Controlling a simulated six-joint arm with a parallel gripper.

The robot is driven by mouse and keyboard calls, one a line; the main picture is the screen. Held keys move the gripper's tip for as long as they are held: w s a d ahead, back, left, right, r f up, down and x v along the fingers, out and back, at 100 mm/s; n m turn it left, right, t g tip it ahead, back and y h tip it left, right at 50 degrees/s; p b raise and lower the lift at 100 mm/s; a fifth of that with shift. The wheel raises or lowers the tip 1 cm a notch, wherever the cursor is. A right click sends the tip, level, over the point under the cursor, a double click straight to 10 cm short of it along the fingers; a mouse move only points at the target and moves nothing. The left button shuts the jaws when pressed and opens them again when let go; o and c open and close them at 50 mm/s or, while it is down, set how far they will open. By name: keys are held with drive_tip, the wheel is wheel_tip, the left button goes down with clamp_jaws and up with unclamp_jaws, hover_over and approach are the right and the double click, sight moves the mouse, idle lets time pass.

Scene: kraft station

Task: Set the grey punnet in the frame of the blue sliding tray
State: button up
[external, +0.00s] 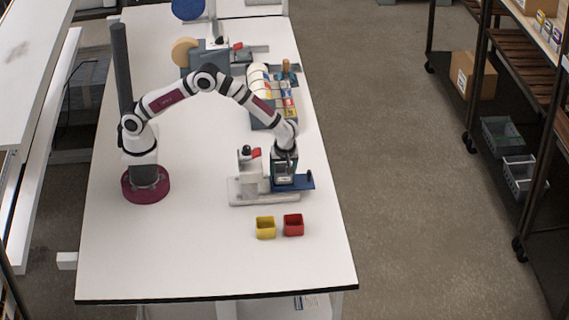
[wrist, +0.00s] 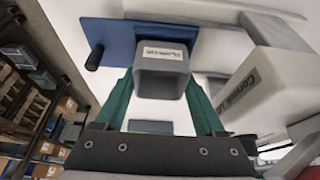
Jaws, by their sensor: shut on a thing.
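The grey punnet (wrist: 161,78), a small square open box with a white label on one wall, is between the green fingers of my gripper (wrist: 160,92) in the wrist view. My gripper is shut on it. In the external view my gripper (external: 285,168) is low over the blue sliding tray (external: 306,182), and its fingers mostly hide the punnet. The blue tray (wrist: 118,42) has a dark knob (wrist: 95,58) and lies behind the punnet in the wrist view. I cannot tell whether the punnet is seated in the frame or just above it.
A white and grey machine (external: 250,165) with a red part stands just left of the tray; its lettered body (wrist: 270,80) is close on the right in the wrist view. Yellow (external: 265,228) and red (external: 293,225) punnets stand in front. The table's front left is clear.

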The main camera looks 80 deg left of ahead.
drive_tip(key=shift+f, duration=0.1)
idle(0.5)
drive_tip(key=shift+f, duration=0.2)
drive_tip(key=shift+f, duration=0.4)
idle(0.8)
drive_tip(key=o, duration=1.3)
drive_tip(key=shift+r, duration=4.05)
